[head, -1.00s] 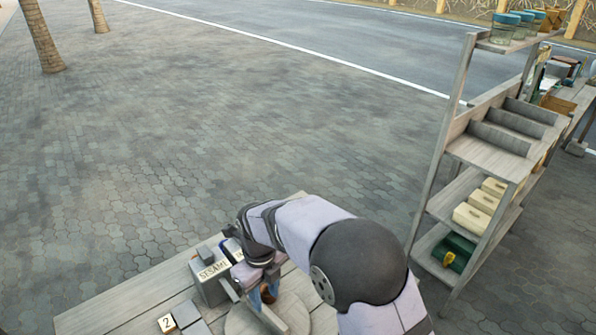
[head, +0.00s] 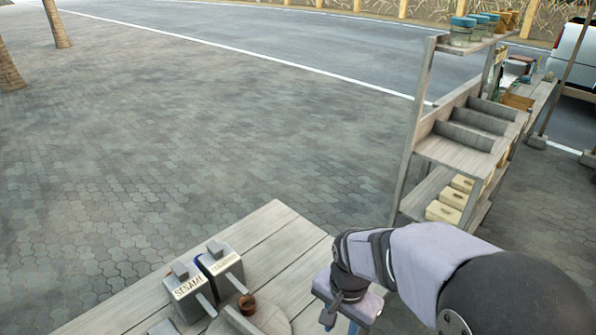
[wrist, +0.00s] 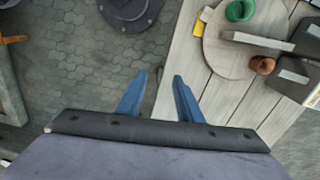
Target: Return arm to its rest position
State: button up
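My gripper (wrist: 160,82) is open, with a clear gap between its two blue fingers and nothing in it. In the wrist view it points down past the edge of the wooden table (wrist: 215,105), with paving below the gap. In the head view my arm reaches in from the lower right, and one blue fingertip shows at the bottom edge. A small brown clay cup (head: 247,304), also in the wrist view (wrist: 262,65), stands beside a round wooden board (wrist: 232,55), left of my gripper in the head view. The two are apart.
Two grey canisters, one labelled SESAME (head: 188,290) and another (head: 222,266), stand on the table. A green ring (wrist: 239,10) and a yellow piece (wrist: 198,28) lie at the board. A wooden shelf (head: 450,150) with boxes and jars stands behind my arm. Open paving lies left.

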jog(key=s+d+n, duration=0.6)
jog(key=s+n, duration=0.1)
jog(key=shift+s+f+n, duration=0.15)
jog(key=shift+f+n, duration=0.2)
jog(key=shift+n, duration=0.05)
